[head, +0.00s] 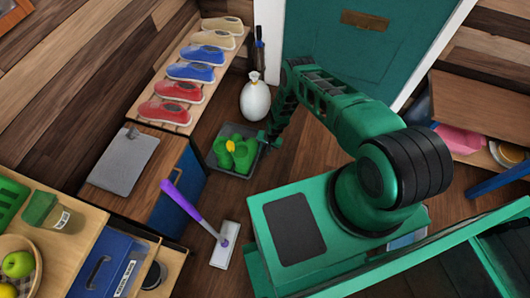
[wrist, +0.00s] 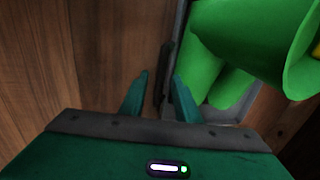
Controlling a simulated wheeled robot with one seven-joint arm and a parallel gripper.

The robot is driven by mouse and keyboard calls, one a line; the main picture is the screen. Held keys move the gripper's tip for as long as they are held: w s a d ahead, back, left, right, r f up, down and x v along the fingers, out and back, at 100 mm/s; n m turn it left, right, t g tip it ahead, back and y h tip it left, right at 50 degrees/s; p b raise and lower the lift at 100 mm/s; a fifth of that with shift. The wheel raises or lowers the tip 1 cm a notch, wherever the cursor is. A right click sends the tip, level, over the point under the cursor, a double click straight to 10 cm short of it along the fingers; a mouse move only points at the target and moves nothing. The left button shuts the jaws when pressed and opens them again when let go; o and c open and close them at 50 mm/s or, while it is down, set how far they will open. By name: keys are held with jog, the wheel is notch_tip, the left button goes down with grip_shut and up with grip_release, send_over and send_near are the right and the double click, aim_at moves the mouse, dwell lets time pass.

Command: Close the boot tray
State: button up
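The boot tray (head: 254,163) is a dark grey open tray at floor level, standing out to the right of the shoe rack. It holds green boots (head: 238,156) with something yellow at their top. My gripper (head: 264,138) is low at the tray's right edge. In the wrist view my gripper (wrist: 160,88) has its two fingers apart. A dark upright bar (wrist: 165,70), looking like the tray's handle, lies between the fingertips, beside the grey tray wall (wrist: 181,28). I cannot tell whether either finger touches it. The green boots (wrist: 235,45) fill the upper right there.
The slatted rack (head: 185,102) with several shoes is left of the tray. A white sack-like vase (head: 255,100) stands behind it. A purple-handled mop (head: 225,243) and a blue-fronted cabinet (head: 180,197) are nearer me. Wooden floor shows around the tray.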

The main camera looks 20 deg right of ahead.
jog(key=shift+w+a+f, duration=0.15)
jog(key=shift+f, duration=0.95)
